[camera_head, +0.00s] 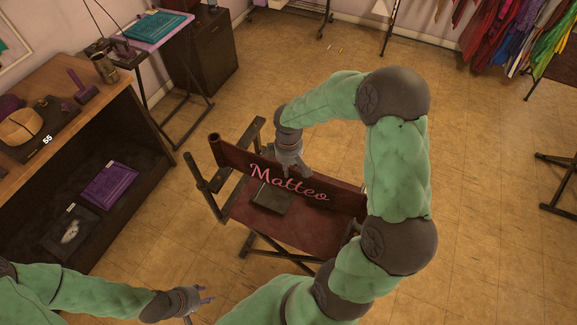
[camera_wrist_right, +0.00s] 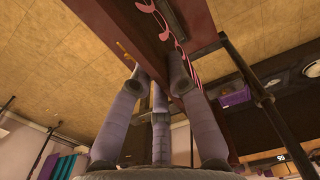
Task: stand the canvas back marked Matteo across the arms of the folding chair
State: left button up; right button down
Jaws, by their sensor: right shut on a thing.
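The canvas back (camera_head: 325,193) is a dark red strip with pink "Matteo" lettering, upright with its lettered face showing in the head view. It stretches above the seat of the folding chair (camera_head: 245,213), which has dark wooden arms and a red seat. My right gripper (camera_head: 291,168) is shut on the upper edge of the canvas back near its middle. The wrist view shows the fingers (camera_wrist_right: 160,78) around the red canvas edge (camera_wrist_right: 200,25). I cannot tell whether its ends touch the chair arms. My right arm hides its right end. My left gripper (camera_head: 203,299) is open and empty, left of the chair.
A dark flat box-like thing (camera_head: 271,197) shows at the seat. A wooden counter (camera_head: 120,105) with shelves stands at the left, with a purple mallet (camera_head: 81,88) on top. Clothes (camera_head: 515,35) hang at the upper right.

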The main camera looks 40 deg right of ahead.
jog(key=shift+f+b, duration=0.3)
jog(key=shift+f, duration=0.3)
dwell(1.1)
jog(key=shift+f+b, duration=0.95)
jog(key=shift+f, duration=0.35)
jog(key=c, duration=1.1)
grip_release()
jog(key=shift+r+p, duration=2.7)
jog(key=shift+r, duration=0.85)
